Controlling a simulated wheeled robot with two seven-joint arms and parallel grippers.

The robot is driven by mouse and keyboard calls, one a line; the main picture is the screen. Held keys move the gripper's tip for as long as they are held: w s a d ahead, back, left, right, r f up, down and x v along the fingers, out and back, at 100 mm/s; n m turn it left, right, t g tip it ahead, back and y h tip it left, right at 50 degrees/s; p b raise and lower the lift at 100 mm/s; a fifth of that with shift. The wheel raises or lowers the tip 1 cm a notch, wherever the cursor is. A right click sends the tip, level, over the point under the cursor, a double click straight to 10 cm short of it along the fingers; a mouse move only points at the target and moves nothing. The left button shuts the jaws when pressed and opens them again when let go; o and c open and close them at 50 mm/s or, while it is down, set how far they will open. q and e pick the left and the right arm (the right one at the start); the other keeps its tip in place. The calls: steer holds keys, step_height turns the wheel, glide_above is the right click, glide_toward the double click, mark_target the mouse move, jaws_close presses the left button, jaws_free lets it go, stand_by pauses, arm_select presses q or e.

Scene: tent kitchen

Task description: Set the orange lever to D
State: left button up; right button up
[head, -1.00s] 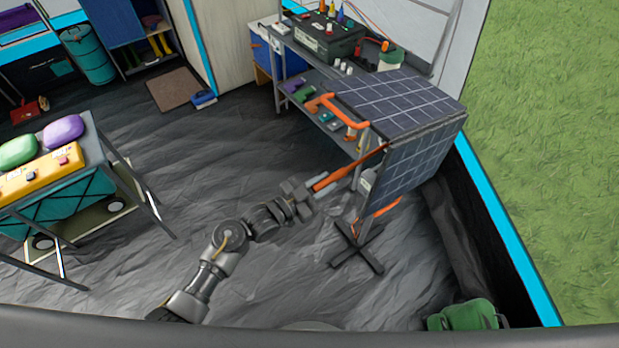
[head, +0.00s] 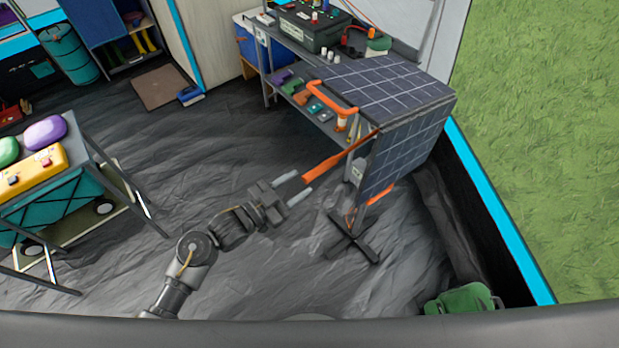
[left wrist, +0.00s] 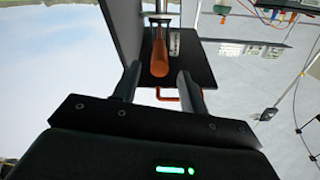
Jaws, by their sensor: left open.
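The orange lever (head: 330,165) sticks out to the left from the side of the solar panel stand, its thick handle end pointing at my left gripper. My left gripper (head: 304,182) is open and empty, its two fingertips just short of the handle end or level with it. In the left wrist view the orange handle (left wrist: 160,55) lies ahead, centred between the open fingers (left wrist: 159,84), with a gap on each side. A pale label plate (head: 357,172) is on the stand beside the lever; its letters are too small to read. My right gripper is not in view.
The tilted solar panel (head: 385,88) and its side panel (head: 405,155) stand right of the lever. An orange bent handle (head: 330,95) is above. A dark cross-shaped foot (head: 350,240) is on the floor. A shelf bench is behind.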

arm_select(q)
steer(key=shift+b+v, duration=0.4)
steer(key=shift+v, duration=1.85)
